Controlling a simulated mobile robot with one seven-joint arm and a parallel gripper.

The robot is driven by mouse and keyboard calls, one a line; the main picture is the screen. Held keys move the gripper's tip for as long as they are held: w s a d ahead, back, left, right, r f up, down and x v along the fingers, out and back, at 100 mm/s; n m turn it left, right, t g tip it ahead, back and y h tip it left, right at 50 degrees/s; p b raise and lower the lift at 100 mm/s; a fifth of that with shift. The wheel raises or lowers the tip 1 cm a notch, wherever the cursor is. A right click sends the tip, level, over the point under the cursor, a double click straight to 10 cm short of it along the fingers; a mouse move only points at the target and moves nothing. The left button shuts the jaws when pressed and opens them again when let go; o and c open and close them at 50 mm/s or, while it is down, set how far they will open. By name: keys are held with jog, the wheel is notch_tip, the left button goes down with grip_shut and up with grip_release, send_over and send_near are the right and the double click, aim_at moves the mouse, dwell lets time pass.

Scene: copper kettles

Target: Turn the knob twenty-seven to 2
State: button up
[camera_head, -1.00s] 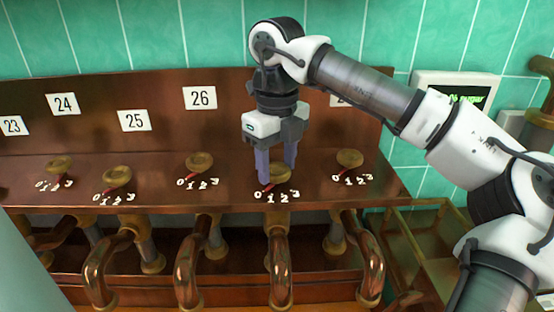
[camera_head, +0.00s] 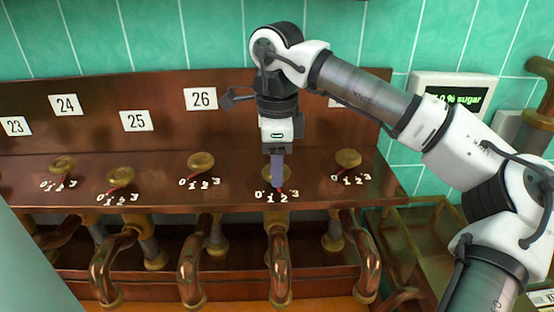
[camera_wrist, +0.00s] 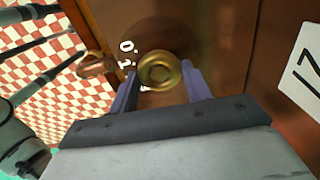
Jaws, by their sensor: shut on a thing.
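The brass knob (camera_head: 268,174) under my gripper sits on the copper ledge, right of the knob below label 26. In the wrist view the round knob (camera_wrist: 160,70) lies between my two purple fingers. My gripper (camera_head: 278,182) points down and is shut on this knob. In the head view the fingers line up edge-on and hide part of it. A small red pointer (camera_head: 281,190) shows below the fingers, toward the 2 of the white digits 0 to 3. My arm hides this knob's label in the head view; a partly cut-off label (camera_wrist: 304,62) shows in the wrist view.
Another knob (camera_head: 348,158) stands close on the right, and the knob below 26 (camera_head: 201,160) stands on the left. Copper pipes (camera_head: 280,265) run below the ledge. A wall display (camera_head: 458,97) at the right reads a sugar percentage, partly hidden by my arm.

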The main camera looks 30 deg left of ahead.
jog(key=shift+n, duration=0.6)
jog(key=o, duration=1)
jog(key=shift+r, duration=0.1)
notch_tip(320, 180, up, 7)
jog(key=shift+r+b, duration=0.2)
jog(key=shift+b, duration=0.35)
